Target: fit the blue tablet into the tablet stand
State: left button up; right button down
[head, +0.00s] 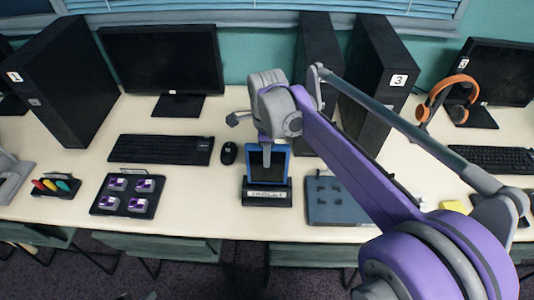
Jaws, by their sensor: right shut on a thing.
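The blue tablet (278,163) is upright with a slight lean, its dark screen facing me, at the front middle of the table. Its lower edge meets the black tablet stand (267,195), which has a pale label on its front. I cannot tell how deep the tablet sits in the stand's slot. My right gripper (266,152) comes down from above and is shut on the tablet's upper part, covering some of it. My left gripper is not in view.
A mouse (228,153) and keyboard (161,149) lie to the left. A tray with several purple-and-grey blocks (128,194) is at the front left. A dark flat case (335,201) lies close right of the stand. Computer towers (62,82) and a monitor (163,60) stand behind.

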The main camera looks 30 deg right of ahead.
jog(key=shift+f, duration=0.15)
jog(key=shift+f+b, duration=0.55)
jog(key=shift+f, duration=0.65)
jog(key=shift+f+b, duration=0.4)
jog(key=shift+f, duration=0.3)
dwell(0.4)
jog(key=shift+f+b, duration=0.35)
jog(key=shift+f, duration=0.15)
jog(key=c, duration=0.6)
grip_release()
jog(key=shift+c, duration=0.2)
